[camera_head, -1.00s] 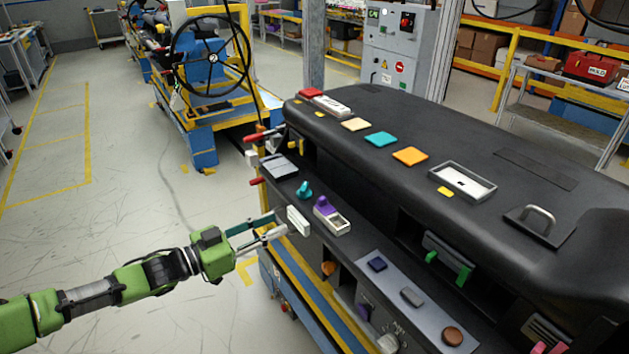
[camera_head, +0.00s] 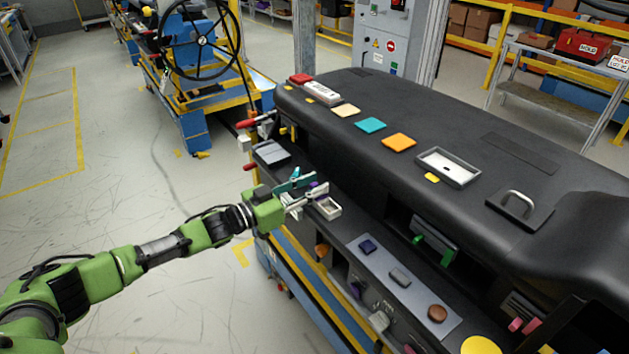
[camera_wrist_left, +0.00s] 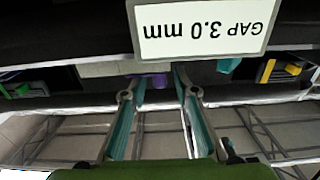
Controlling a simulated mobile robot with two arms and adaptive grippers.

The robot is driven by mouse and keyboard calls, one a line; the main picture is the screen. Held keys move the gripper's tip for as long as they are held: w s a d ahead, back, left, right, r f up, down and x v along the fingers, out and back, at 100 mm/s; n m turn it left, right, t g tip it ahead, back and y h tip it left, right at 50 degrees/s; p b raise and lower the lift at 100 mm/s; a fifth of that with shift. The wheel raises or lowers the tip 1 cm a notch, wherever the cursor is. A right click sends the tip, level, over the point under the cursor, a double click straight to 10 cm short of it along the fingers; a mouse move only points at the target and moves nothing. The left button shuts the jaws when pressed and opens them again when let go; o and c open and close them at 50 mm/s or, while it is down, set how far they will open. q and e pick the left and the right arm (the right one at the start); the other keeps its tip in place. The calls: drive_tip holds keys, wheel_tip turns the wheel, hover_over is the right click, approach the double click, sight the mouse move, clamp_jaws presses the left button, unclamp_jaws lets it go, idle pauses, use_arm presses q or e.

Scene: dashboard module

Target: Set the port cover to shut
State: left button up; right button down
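The likely port cover is the purple piece (camera_head: 316,187) at the far end of a small pale open-topped box (camera_head: 328,208) on the lower shelf of the black dashboard. The box's opening shows, so the cover appears raised. My left gripper (camera_head: 318,190) is at the purple piece and partly hides it. In the left wrist view, its fingers (camera_wrist_left: 160,76) are apart, with purple (camera_wrist_left: 160,81) showing between or just beyond their tips. Contact cannot be told. My right gripper is not in view.
A teal knob (camera_head: 300,174) stands close beside the gripper, with a grey flap (camera_head: 271,152) farther left. The dashboard top (camera_head: 460,125) overhangs the shelf. A white plate reading "GAP 3.0 mm" (camera_wrist_left: 200,28) shows upside down in the wrist view. Open floor lies left.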

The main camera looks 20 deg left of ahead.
use_arm(q)
drive_tip(key=shift+w+d, duration=0.2)
drive_tip(key=shift+w, duration=0.1)
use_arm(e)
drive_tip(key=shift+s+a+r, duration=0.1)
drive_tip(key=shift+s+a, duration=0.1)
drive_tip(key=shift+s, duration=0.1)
use_arm(q)
clamp_jaws()
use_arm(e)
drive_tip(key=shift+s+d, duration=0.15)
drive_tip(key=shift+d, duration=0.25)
